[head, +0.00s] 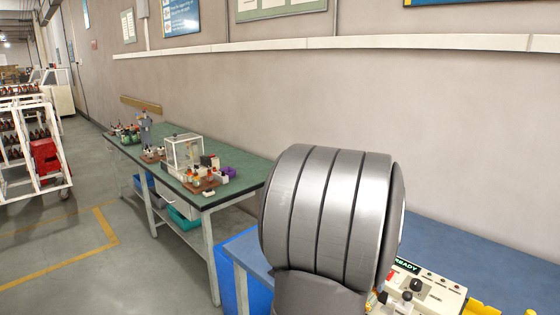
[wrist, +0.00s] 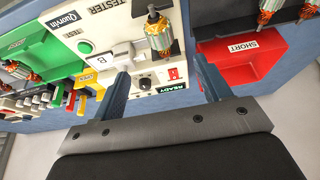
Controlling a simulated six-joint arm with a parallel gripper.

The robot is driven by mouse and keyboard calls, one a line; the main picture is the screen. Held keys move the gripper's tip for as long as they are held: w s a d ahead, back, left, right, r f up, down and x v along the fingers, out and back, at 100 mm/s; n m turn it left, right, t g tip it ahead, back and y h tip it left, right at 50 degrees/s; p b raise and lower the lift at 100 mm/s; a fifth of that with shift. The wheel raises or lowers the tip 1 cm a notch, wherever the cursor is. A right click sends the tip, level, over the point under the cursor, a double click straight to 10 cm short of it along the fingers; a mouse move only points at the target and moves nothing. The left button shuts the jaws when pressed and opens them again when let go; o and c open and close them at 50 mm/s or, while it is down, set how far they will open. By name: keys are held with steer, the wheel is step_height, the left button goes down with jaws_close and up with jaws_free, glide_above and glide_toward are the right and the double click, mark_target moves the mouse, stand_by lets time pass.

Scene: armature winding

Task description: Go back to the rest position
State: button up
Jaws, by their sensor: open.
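My gripper (wrist: 162,78) is open in the wrist view. Its two dark blue fingers stand apart, with no object held between them. Beyond the fingers is the cream tester (wrist: 97,40), with a black knob and a lit READY display. An armature (wrist: 158,36) with copper windings stands upright at the tester, beyond the fingertips. In the head view a large grey part of my arm hides my gripper and much of the blue bench (head: 450,245). The tester (head: 430,295) shows only partly there, at the lower right.
A red bin marked SHORT (wrist: 240,60) lies right of the tester, and a green bin (wrist: 55,65) with armatures lies left. Yellow parts (wrist: 88,100) are beside it. A green-topped bench (head: 240,172) with small items stands along the wall (head: 480,130).

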steer(key=x, duration=1.2)
steer(key=shift+f, duration=0.3)
steer(key=shift+w+d+f, duration=0.1)
steer(key=shift+w+d, duration=0.1)
step_height(320, 180, up, 8)
steer(key=shift+r, duration=0.2)
stand_by(0.6)
